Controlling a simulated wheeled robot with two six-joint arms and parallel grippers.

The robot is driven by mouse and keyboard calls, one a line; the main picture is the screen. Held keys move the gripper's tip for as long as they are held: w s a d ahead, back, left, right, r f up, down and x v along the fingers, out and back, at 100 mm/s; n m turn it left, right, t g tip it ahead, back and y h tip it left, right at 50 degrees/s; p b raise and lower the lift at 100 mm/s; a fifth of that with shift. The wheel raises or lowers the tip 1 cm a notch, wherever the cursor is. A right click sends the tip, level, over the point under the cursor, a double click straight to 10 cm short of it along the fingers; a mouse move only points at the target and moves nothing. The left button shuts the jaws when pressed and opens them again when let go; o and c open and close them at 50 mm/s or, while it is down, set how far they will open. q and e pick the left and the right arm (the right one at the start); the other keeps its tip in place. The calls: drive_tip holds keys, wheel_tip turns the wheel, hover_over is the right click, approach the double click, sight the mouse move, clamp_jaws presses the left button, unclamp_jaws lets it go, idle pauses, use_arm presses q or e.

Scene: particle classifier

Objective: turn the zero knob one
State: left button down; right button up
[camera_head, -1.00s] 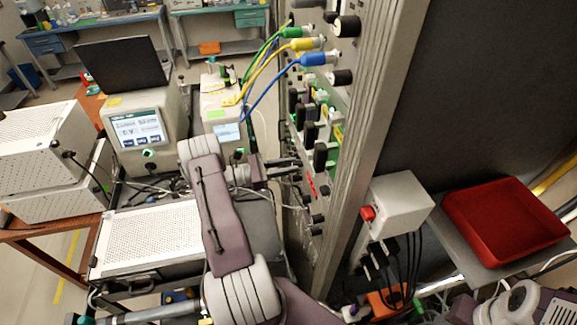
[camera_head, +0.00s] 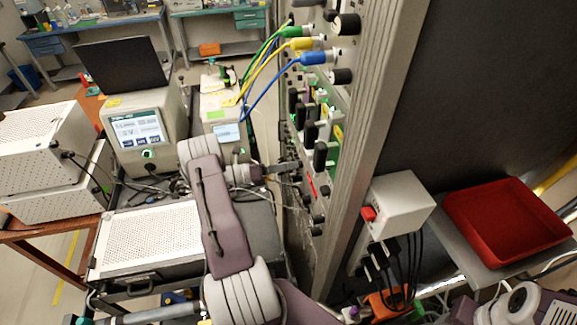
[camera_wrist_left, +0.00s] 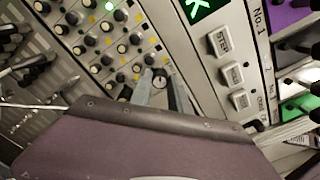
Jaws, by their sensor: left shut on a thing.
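The instrument panel (camera_head: 323,199) stands upright in the middle of the head view, seen at a steep angle. My left gripper (camera_head: 296,167) reaches it from the left, its fingertips at the panel face. In the left wrist view the gripper (camera_wrist_left: 153,86) is shut on a small round knob (camera_wrist_left: 160,77) with a pale cap, which I take as the zero knob. Its label cannot be read, and the fingers hide part of it. In the head view the knob is too small and hidden to make out. My right gripper is not in view.
Rows of similar small knobs (camera_wrist_left: 92,40) lie close beside the fingers. Push buttons (camera_wrist_left: 231,73) sit to their right. Green, yellow and blue plugged cables (camera_head: 268,78) hang above the arm. A perforated white box (camera_head: 150,242) lies below left, a red tray (camera_head: 508,222) at right.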

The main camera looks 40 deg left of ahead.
use_arm(q)
drive_tip(key=n, duration=0.8)
drive_tip(key=shift+n+p, duration=0.4)
drive_tip(key=shift+n, duration=0.3)
drive_tip(key=c, duration=1.2)
unclamp_jaws()
drive_tip(key=shift+c, duration=0.2)
drive_tip(key=shift+a, duration=0.1)
